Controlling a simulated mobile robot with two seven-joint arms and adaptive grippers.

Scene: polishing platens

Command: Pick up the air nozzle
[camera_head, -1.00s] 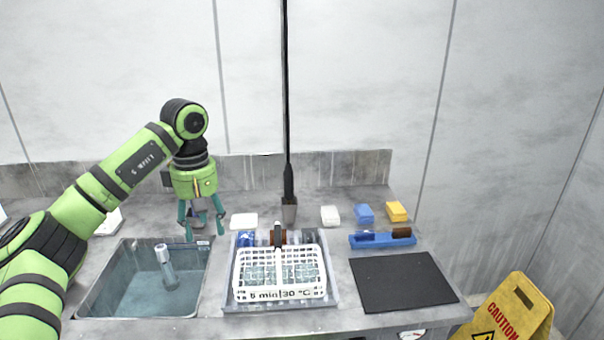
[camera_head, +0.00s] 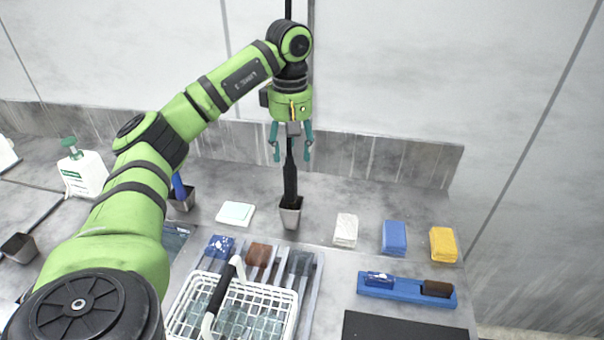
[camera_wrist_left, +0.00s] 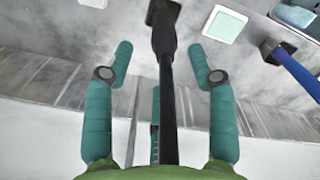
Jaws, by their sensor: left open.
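The air nozzle (camera_head: 290,181) is black and upright in a small grey metal holder (camera_head: 291,216) near the back of the counter, with a black hose running up from it. My left gripper (camera_head: 291,157) is open and points down at the upper part of the nozzle. My right gripper is not in view.
A white basket (camera_head: 285,312) stands in front of the holder. A blue-handled tool (camera_head: 179,187) in a cup and a pale pad (camera_head: 236,213) are to the left. White, blue (camera_head: 394,237) and yellow blocks are to the right. The wall is close behind.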

